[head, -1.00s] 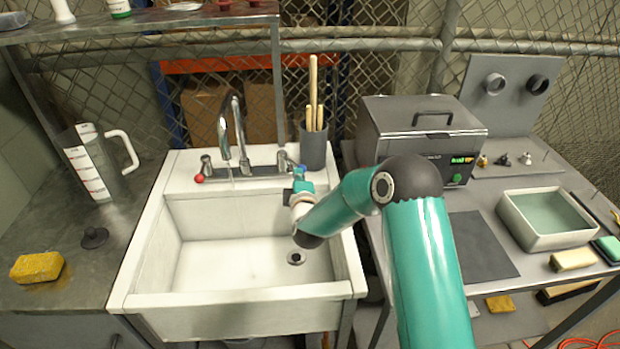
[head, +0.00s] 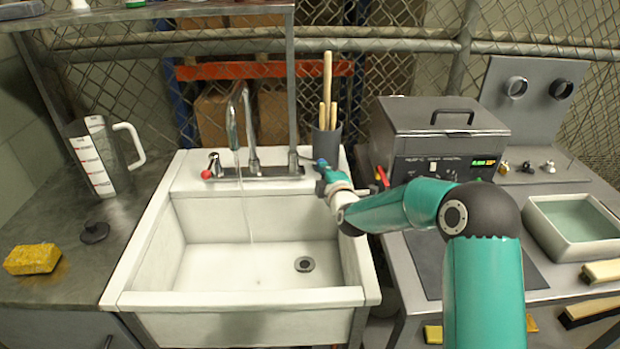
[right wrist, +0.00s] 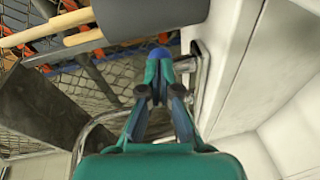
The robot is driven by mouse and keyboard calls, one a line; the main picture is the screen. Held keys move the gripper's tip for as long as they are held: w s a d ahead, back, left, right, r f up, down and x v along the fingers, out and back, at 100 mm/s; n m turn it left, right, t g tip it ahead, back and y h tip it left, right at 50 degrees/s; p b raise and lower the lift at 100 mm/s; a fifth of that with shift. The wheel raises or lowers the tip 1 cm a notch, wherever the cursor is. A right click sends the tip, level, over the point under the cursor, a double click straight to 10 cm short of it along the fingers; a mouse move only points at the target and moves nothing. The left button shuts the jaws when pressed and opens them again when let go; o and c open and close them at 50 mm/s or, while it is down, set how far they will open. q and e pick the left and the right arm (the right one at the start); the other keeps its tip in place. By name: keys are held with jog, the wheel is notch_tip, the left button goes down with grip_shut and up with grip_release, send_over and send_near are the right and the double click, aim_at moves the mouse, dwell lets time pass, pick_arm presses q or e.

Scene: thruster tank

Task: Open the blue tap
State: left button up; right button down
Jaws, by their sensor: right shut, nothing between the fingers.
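The blue tap's round blue knob (head: 320,163) is at the right end of the chrome faucet (head: 252,150) on the sink's back ledge. Its lever points right. My right gripper (head: 327,173) is at the knob, shut, with nothing between its fingers. In the right wrist view the blue knob (right wrist: 158,54) is right at the tips of the shut right gripper (right wrist: 157,75); I cannot tell whether they touch. A thin stream of water (head: 245,205) falls from the spout into the sink (head: 230,298). My left gripper is not in view.
The red tap knob (head: 206,174) is at the faucet's left end. A grey holder (head: 326,145) with wooden-handled tools stands close behind the blue knob. A grey lidded device (head: 440,140) stands on the right table. The basin is open and empty around its drain (head: 304,264).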

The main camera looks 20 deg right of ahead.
jog(key=a+b+v, duration=0.1)
jog(key=b+v, duration=0.1)
jog(key=v, duration=1.1)
jog(key=shift+a, duration=0.1)
